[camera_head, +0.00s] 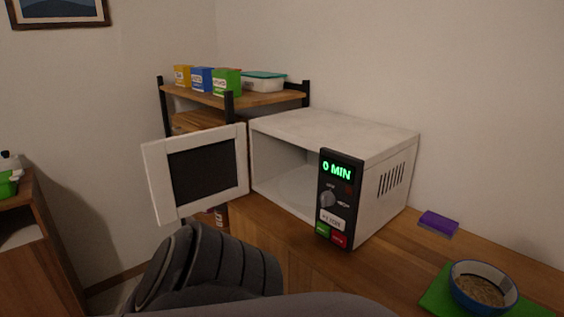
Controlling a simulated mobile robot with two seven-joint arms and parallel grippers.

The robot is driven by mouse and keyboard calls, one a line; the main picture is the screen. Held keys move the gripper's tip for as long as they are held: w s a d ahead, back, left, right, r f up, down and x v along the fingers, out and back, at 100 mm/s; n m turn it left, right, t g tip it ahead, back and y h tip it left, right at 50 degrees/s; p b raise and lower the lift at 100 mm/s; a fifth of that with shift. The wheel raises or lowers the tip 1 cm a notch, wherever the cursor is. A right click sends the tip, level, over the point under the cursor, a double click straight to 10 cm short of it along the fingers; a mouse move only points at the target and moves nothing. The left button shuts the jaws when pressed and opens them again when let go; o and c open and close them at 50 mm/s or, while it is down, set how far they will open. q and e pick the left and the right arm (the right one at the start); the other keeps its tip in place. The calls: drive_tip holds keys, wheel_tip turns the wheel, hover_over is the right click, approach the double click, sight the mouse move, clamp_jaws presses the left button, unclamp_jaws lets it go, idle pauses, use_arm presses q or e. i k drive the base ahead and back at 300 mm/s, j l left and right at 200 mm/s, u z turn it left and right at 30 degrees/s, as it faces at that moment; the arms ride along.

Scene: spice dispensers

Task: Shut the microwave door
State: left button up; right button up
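A white microwave (345,135) stands on a wooden counter against the wall. Its white-framed door (196,172) with a dark window is swung wide open to the left. The inside looks empty, with a turntable plate (297,184) on its floor. The control panel (339,198) shows "0 MIN" in green, with a dial and buttons below. A dark grey ribbed part of my arm shows at the bottom, in front of and below the door. Neither gripper is visible.
A blue bowl (461,289) of food stands on a green mat (437,299) at the right. A purple sponge (438,223) lies behind it. A shelf (196,91) with several boxes and a lidded container is behind the door. A wooden cabinet (28,255) is at far left.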

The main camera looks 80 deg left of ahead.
sight(189, 174)
drive_tip(key=k+j, duration=0.15)
drive_tip(key=j, duration=0.2)
drive_tip(key=k+j+u, duration=0.1)
drive_tip(key=j, duration=0.25)
drive_tip(key=k+j, duration=0.2)
drive_tip(key=j, duration=0.15)
drive_tip(key=k+j+u, duration=0.1)
drive_tip(key=j, duration=0.2)
drive_tip(key=k+j, duration=0.2)
drive_tip(key=j, duration=0.2)
drive_tip(key=k+j+u, duration=0.1)
drive_tip(key=j, duration=0.25)
drive_tip(key=k+j, duration=0.15)
drive_tip(key=j, duration=0.2)
drive_tip(key=k+j+u, duration=0.1)
drive_tip(key=j, duration=0.3)
drive_tip(key=k+j+u, duration=0.1)
drive_tip(key=j, duration=0.8)
drive_tip(key=i+j, duration=0.1)
drive_tip(key=j, duration=0.15)
drive_tip(key=i+j, duration=0.1)
drive_tip(key=k+l, duration=0.15)
drive_tip(key=k+u, duration=0.05)
